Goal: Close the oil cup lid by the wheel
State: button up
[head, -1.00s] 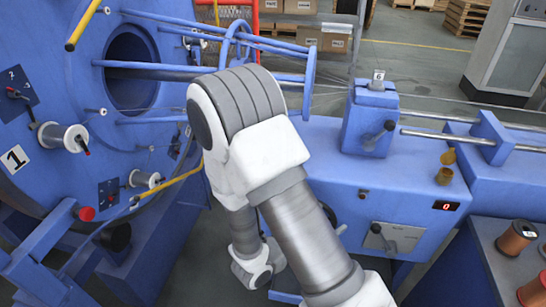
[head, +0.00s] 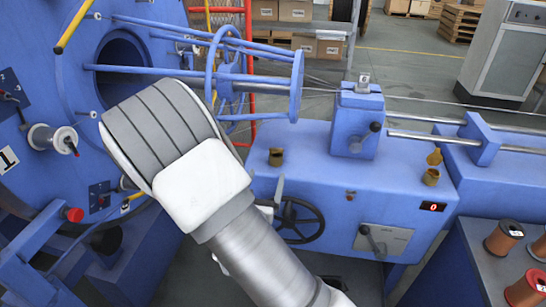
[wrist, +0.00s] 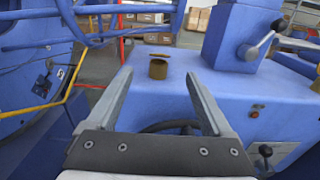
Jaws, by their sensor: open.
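The oil cup by the wheel (head: 276,157) is a small brass cup on the blue housing top, up and left of the dark handwheel (head: 302,220). In the wrist view the cup (wrist: 158,70) stands upright, with its brass lid (wrist: 160,56) showing as a thin tilted plate above its far side, so it looks open. My gripper (wrist: 158,78) is open and empty. Its two fingers point toward the cup, which appears between the fingertips but beyond them; no contact shows. The wheel is mostly hidden behind the gripper in the wrist view.
A second brass oil cup (head: 431,177) with a raised lid (head: 434,157) stands to the right. A blue block with a lever (head: 355,125) rises between the cups. The blue round guide frame (head: 297,85) is behind and left. The housing top around the near cup is clear.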

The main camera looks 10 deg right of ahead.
jog(key=b, duration=0.1)
send_over(273, 173)
jog(key=shift+w+d, duration=0.1)
jog(key=shift+w, duration=0.15)
grip_shut()
jog(key=f+t+b, duration=0.1)
jog(key=b, duration=0.2)
jog(key=shift+s+f+h, duration=0.1)
jog(key=shift+f+h, duration=0.25)
jog(key=shift+h, duration=0.05)
jog(key=f+t+b, duration=0.1)
jog(key=t+b, duration=0.1)
jog(key=b, duration=0.1)
jog(key=shift+f+t+h+b, duration=0.15)
jog(key=shift+t+h+b, duration=0.25)
jog(key=shift+t+b, duration=0.45)
